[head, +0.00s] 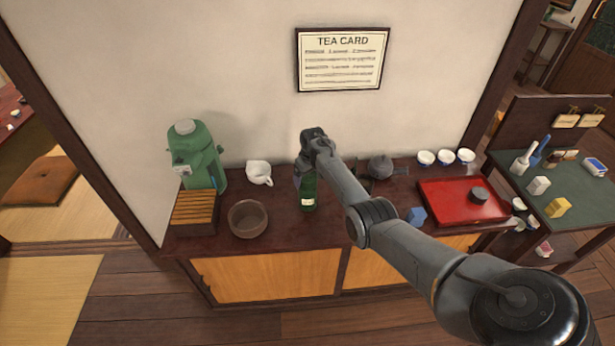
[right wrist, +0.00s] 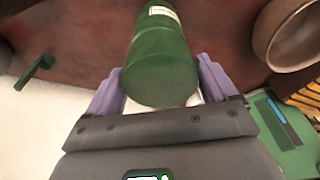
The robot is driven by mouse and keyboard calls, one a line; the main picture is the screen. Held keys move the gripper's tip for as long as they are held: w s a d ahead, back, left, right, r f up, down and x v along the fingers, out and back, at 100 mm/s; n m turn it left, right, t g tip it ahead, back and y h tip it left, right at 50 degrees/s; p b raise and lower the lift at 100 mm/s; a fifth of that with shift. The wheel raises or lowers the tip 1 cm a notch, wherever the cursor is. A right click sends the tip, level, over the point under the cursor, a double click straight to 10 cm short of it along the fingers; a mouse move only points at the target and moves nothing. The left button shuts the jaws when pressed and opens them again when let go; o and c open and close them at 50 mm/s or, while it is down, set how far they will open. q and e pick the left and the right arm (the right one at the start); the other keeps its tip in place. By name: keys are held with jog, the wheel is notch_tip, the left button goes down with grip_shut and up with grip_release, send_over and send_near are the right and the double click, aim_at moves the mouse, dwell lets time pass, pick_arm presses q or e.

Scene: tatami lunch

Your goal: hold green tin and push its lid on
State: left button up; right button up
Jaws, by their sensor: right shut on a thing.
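The green tin (head: 308,193) stands on the dark counter in the head view, with a pale label low on its side. My right gripper (head: 303,172) comes from above and behind it and covers its upper part. In the right wrist view the purple fingers of my right gripper (right wrist: 160,66) sit one on each side of the tin (right wrist: 163,50), shut on it. The tin's near round end is plain dark green. I cannot tell whether that is a lid. No separate lid can be made out for certain. My left gripper is not in view.
A brown bowl (head: 248,231), a white pouring cup (head: 259,179) and a green machine (head: 198,150) stand left of the tin. To the right are a dark teapot (head: 381,167), a blue block (head: 416,214) and a red tray (head: 440,205) bearing a dark round piece (head: 479,195).

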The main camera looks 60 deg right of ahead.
jog(key=shift+f, duration=0.4)
dwell(0.3)
jog(key=o, duration=0.7)
jog(key=shift+r, duration=0.4)
notch_tip(320, 180, up, 4)
jog(key=p, duration=0.5)
jog(key=shift+r, duration=0.2)
jog(key=shift+r+p, duration=1.4)
jog(key=shift+p, duration=0.1)
